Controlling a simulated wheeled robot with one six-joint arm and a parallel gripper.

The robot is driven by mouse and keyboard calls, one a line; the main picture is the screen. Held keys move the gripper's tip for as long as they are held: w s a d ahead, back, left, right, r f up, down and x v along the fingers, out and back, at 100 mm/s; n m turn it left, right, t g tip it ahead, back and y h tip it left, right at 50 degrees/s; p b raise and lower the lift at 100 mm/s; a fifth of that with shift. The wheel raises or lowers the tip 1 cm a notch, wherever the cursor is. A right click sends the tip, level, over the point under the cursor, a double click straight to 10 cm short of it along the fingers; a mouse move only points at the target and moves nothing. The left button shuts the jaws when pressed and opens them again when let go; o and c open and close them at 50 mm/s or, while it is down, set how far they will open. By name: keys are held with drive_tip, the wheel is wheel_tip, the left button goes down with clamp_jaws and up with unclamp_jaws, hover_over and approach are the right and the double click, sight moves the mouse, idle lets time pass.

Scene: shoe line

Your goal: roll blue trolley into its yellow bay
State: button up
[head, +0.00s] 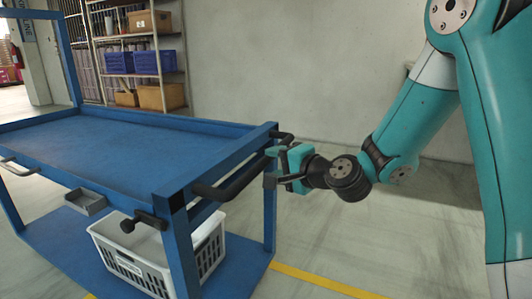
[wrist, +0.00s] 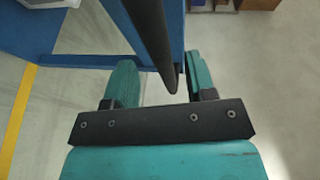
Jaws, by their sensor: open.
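The blue trolley (head: 110,150) stands at the left in the head view, with a tray top, a lower deck and a dark push handle (head: 232,180) along its right end. My gripper (head: 272,166) is at that end, by the far part of the handle. In the wrist view my gripper (wrist: 163,80) is open, and the dark handle (wrist: 155,40) runs between its two teal fingers with gaps on both sides. The yellow floor line (head: 322,283) shows beside the trolley, and also at the left in the wrist view (wrist: 17,125). The bay's full outline is hidden.
A white crate (head: 150,262) sits on the trolley's lower deck. A small grey tray (head: 87,201) is fixed on its side. A shelf rack (head: 125,40) with bins stands against the back wall. Floor right of the trolley is clear.

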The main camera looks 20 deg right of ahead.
sight(269, 162)
drive_tip(key=shift+x, duration=2.05)
clamp_jaws()
